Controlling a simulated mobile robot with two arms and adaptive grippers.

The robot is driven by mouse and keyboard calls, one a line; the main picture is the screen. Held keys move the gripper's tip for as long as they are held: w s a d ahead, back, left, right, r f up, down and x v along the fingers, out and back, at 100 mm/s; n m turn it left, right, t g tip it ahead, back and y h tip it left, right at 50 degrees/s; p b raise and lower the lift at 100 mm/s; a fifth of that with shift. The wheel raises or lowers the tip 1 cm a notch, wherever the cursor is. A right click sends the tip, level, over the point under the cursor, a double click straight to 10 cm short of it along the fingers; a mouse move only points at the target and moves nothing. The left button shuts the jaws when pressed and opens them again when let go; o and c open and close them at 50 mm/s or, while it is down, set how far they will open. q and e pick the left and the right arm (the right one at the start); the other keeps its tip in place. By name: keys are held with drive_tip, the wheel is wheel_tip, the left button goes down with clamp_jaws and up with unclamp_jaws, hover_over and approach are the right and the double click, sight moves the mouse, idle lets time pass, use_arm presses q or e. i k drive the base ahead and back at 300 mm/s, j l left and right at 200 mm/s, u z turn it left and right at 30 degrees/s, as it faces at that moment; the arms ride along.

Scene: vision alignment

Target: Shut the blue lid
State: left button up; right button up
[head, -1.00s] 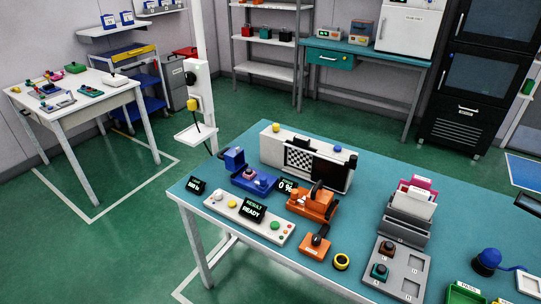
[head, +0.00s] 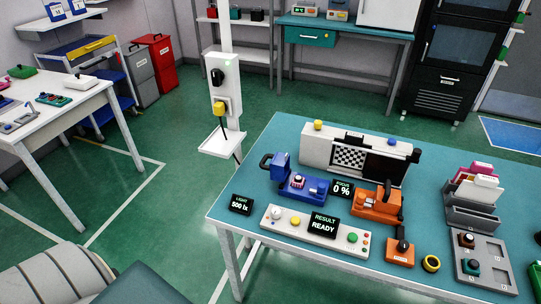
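The blue fixture (head: 304,188) stands on the left part of the teal table. Its blue lid (head: 280,166) stands upright, open, at the fixture's left side, with a black handle (head: 266,160) on its left. A small pinkish part with a dark base (head: 297,181) sits in the fixture, uncovered. Neither of my grippers is in view.
The teal table (head: 245,187) also holds a white checkerboard unit (head: 318,147), an orange fixture (head: 376,206), a control panel (head: 272,218) with a "READY" display (head: 323,225), a "500 lx" display (head: 241,205) and a grey card rack (head: 471,217). Green floor is free left of the table.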

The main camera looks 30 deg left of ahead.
sight(279, 167)
drive_tip(key=k+j, duration=0.1)
drive_tip(key=j, duration=0.45)
drive_tip(key=k+j, duration=0.1)
drive_tip(key=j, duration=1)
drive_tip(key=k+j+z, duration=0.1)
drive_tip(key=j, duration=0.4)
drive_tip(key=k, duration=0.05)
